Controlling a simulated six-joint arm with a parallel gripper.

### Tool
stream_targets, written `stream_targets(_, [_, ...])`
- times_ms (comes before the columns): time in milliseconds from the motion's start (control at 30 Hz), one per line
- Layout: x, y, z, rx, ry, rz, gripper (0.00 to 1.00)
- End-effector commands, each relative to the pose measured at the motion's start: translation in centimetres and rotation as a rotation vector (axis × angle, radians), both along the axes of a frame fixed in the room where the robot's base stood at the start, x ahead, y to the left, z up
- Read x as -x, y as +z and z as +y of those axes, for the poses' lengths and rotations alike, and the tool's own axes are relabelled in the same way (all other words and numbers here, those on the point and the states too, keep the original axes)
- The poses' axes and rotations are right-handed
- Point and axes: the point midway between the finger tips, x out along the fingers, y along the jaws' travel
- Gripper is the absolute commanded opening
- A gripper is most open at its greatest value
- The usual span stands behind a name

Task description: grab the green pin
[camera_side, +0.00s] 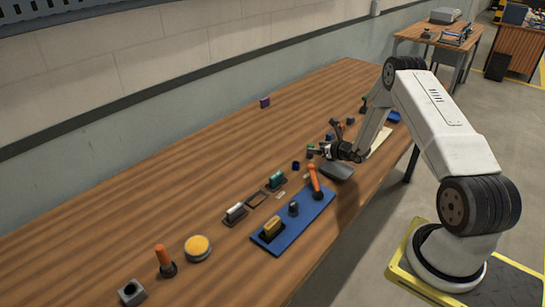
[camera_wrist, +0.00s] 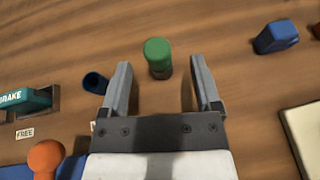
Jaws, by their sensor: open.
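The green pin (camera_wrist: 158,52) stands on the wooden table in the wrist view, its rounded green top toward the camera and a darker part below. My gripper (camera_wrist: 164,72) is open, with one finger on each side of the pin's line. The pin shows between the fingertips, slightly beyond them and nearer the left one. No contact is visible. In the side view my gripper (camera_side: 315,152) is low over the table, and the small green pin top (camera_side: 311,147) shows just at its fingers.
A dark blue hollow cylinder (camera_wrist: 95,82) stands close outside the left finger. A teal block marked BRAKE (camera_wrist: 26,102) and an orange knob (camera_wrist: 46,156) are at left. A blue block (camera_wrist: 275,37) is at upper right. A blue plate (camera_side: 315,212) lies nearer the side camera.

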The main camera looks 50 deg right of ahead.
Motion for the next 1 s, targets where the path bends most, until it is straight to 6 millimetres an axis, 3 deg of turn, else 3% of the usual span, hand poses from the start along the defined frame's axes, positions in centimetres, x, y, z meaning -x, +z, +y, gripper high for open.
stream_targets(467, [-1.1, -0.4, -0.1, 0.001, 0.0, 0.0, 0.81])
stream_targets(1000, [-5.0, -1.9, -0.5, 0.0, 0.002, 0.001, 0.81])
